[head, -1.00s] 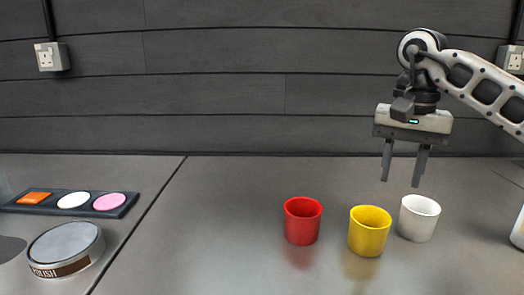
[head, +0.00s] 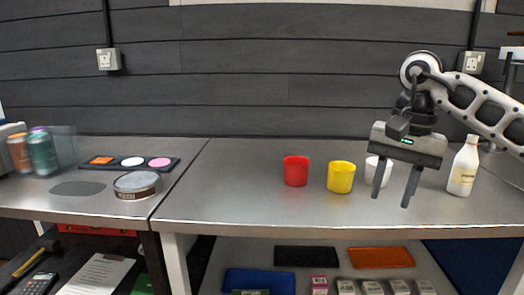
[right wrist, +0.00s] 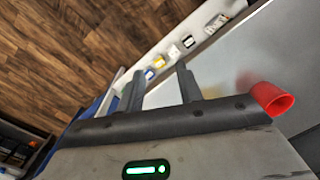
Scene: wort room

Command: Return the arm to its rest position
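My right gripper (head: 394,190) hangs fingers down at the right in the head view, its two fingers apart with nothing between them. It overlaps the white cup (head: 371,168) in the picture and partly hides it. A yellow cup (head: 341,179) and a red cup (head: 296,172) stand upright to the left of it on the metal worktop (head: 240,200). In the right wrist view the open fingers (right wrist: 160,88) show, with the red cup (right wrist: 275,100) at the right edge. My left gripper is in neither view.
A white bottle (head: 463,170) stands right of the gripper. Below, a shelf holds an orange pouch (head: 381,257) and several boxes. The front middle of the worktop is clear.

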